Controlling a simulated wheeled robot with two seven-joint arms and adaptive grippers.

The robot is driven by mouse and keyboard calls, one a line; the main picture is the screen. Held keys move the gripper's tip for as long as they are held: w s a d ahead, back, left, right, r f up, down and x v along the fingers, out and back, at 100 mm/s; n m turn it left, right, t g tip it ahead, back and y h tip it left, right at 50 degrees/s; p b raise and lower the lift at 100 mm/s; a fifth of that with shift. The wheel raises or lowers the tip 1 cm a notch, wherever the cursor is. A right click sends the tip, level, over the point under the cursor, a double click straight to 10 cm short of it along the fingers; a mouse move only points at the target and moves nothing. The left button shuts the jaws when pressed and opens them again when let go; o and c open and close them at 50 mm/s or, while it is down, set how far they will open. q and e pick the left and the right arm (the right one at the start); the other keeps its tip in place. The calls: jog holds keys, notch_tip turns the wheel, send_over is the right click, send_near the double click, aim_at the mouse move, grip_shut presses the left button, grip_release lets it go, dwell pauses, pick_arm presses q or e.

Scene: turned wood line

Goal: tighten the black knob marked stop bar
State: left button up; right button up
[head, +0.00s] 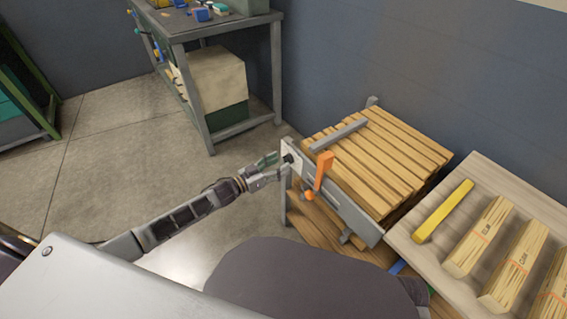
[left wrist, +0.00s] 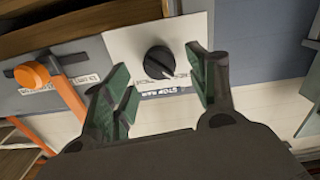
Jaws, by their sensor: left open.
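The black knob (left wrist: 159,62) sits on a white plate (left wrist: 120,45) on the front of the machine, above a label that reads STOP BAR. In the left wrist view my left gripper (left wrist: 168,88) is open, with its green-padded fingers to either side below the knob. The fingers look apart from the knob. In the head view my left gripper (head: 274,170) reaches the left end of the wooden-slatted machine (head: 375,150), and the knob is small and partly hidden there. My right gripper is not in view.
An orange lever (head: 323,170) stands beside the plate, also in the left wrist view (left wrist: 65,95). A tray (head: 408,231) at the right holds a yellow bar (head: 443,211) and several banded wood bundles. A grey workbench (head: 200,130) stands behind. Open floor lies left.

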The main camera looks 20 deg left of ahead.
aim_at(288, 160)
pick_arm(q)
jog(key=x, duration=0.2)
jog(key=shift+w+d, duration=0.25)
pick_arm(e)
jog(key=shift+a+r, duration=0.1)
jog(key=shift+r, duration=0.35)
pick_arm(q)
jog(key=c, duration=1)
jog(key=shift+c, duration=0.2)
